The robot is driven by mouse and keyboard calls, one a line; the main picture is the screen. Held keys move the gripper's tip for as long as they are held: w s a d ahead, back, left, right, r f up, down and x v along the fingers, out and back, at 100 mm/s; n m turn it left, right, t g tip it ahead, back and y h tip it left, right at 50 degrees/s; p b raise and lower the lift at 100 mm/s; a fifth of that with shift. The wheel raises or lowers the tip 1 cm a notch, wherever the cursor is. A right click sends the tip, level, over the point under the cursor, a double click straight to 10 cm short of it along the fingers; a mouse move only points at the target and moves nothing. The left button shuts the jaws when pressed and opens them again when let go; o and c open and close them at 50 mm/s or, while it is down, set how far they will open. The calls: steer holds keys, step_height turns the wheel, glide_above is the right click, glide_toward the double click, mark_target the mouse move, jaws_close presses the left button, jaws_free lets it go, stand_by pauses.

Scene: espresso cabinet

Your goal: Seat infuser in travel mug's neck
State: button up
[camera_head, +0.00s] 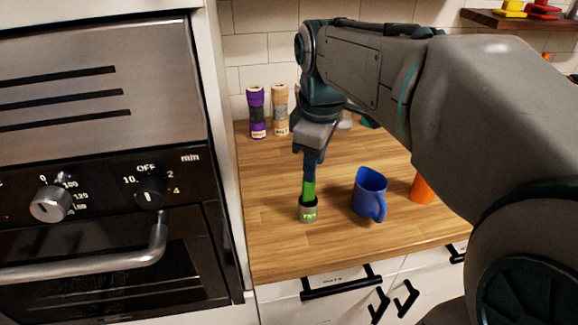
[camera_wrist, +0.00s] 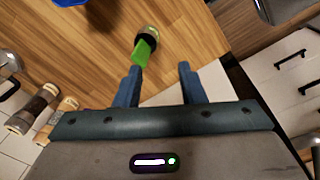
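A bright green stick-like piece, likely the infuser (camera_head: 308,189), stands about upright with its lower end in a small dark grey cup with a green label, likely the travel mug (camera_head: 308,213), on the wooden counter. How deep it sits is hidden by the rim. The green piece (camera_wrist: 144,52) and the grey mug (camera_wrist: 150,32) also show in the wrist view. My gripper (camera_head: 311,170) is right above the green piece, pointing down. In the wrist view my gripper's fingers (camera_wrist: 160,67) are apart with nothing between them. The green piece shows by the left fingertip; contact is unclear.
A blue mug with a handle (camera_head: 369,190) stands to the right of the grey mug, with an orange cup (camera_head: 422,190) beyond it. Purple (camera_head: 257,112) and tan (camera_head: 280,110) cylinders stand at the back wall. The oven (camera_head: 100,180) is left. The counter front is clear.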

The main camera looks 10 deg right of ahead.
steer(key=w+r+n+g, duration=0.1)
steer(key=w+r+n, duration=0.4)
steer(key=n, duration=0.2)
step_height(320, 180, down, 9)
steer(key=shift+s+a+r+b, duration=0.15)
steer(key=shift+b, duration=0.65)
glide_above(308, 198)
steer(key=shift+w+f, duration=0.15)
steer(key=shift+f, duration=1.2)
steer(key=shift+w+f, duration=0.15)
steer(key=shift+f, duration=1.2)
jaws_close()
